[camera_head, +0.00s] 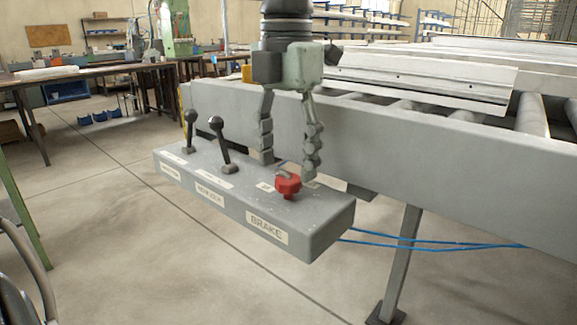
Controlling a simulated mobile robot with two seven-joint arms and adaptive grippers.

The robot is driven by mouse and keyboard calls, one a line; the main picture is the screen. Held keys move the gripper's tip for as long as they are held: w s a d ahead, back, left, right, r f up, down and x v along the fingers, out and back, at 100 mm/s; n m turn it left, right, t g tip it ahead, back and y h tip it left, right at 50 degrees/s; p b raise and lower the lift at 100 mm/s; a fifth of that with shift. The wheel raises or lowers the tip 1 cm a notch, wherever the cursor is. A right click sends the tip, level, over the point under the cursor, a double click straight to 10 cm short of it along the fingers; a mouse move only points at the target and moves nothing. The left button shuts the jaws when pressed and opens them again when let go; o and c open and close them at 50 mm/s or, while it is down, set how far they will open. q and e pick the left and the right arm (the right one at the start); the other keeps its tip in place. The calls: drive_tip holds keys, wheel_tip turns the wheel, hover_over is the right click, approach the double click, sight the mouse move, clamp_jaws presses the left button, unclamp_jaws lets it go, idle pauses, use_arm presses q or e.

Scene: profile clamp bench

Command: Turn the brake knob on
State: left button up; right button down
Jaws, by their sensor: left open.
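The red brake knob (289,186) sits on top of the grey control box (325,213), near its right end, above a label reading BRAKE (267,229). My left gripper (288,168) points down from above with its two fingers spread apart. Its fingertips are just above and behind the knob, one toward the left and one toward the right. Nothing is seen between them, and I cannot tell whether a finger touches the knob. My right gripper is not in view.
Two black-knobbed levers (190,130) (222,145) stand on the box left of the knob. A long grey bench beam (430,165) runs just behind the box and gripper. Blue cables (430,245) run below the beam at right. The floor in front is clear.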

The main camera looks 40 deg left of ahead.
use_arm(q)
drive_tip(key=shift+f, duration=0.8)
drive_tip(key=shift+w+f, duration=0.1)
drive_tip(key=shift+f, duration=0.05)
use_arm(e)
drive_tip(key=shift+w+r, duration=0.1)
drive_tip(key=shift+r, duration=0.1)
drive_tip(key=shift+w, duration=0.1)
use_arm(q)
drive_tip(key=shift+c, duration=0.6)
drive_tip(key=c, duration=1)
drive_tip(key=shift+c, duration=0.2)
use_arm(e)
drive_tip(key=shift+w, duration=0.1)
